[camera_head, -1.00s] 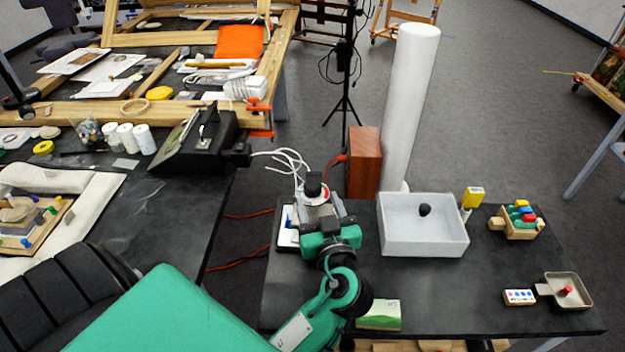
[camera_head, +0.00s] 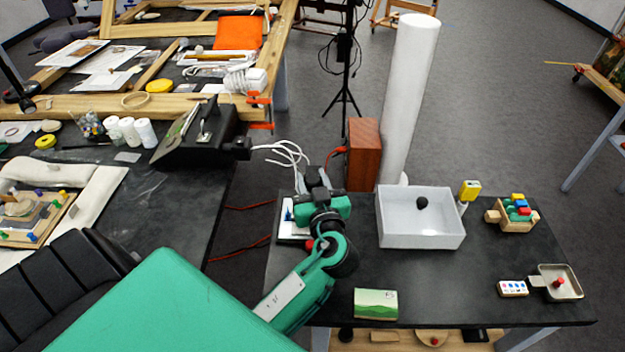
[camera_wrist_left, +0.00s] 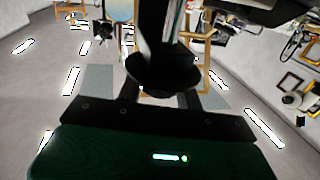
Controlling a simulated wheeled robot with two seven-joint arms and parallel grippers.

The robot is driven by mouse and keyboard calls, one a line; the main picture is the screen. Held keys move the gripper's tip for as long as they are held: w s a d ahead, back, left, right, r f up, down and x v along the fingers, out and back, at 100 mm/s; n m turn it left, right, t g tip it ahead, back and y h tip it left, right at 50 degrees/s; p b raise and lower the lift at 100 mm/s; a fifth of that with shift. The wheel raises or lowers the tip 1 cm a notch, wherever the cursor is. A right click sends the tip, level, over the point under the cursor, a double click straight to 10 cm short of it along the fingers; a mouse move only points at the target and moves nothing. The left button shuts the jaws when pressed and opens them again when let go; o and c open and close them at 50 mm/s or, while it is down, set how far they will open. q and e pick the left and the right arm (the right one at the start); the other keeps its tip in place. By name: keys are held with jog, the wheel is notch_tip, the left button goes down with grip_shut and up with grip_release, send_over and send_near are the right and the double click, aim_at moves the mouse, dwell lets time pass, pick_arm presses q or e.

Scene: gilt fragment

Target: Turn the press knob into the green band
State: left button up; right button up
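My left gripper (camera_head: 317,178) is over the press at the left end of the front table. Its two fingers point away from me and look apart. The press is mostly hidden behind my gripper and wrist; part of its white base (camera_head: 287,228) shows to the left. The knob and the green band cannot be made out in the head view. In the left wrist view, a large dark rounded shape with an upright stem (camera_wrist_left: 165,75) stands at the fingers. I cannot tell whether it is the knob or whether the fingers touch it. My right gripper is not in view.
A white tray (camera_head: 390,236) with a dark ball (camera_head: 421,203) stands right of the press. A wooden box (camera_head: 363,153) and a tall white roll (camera_head: 410,95) stand behind. Bare tabletop (camera_head: 440,285) lies between.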

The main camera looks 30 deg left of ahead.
pick_arm(q)
jog(key=shift+m+t+h, duration=0.3)
jog(key=shift+t, duration=0.1)
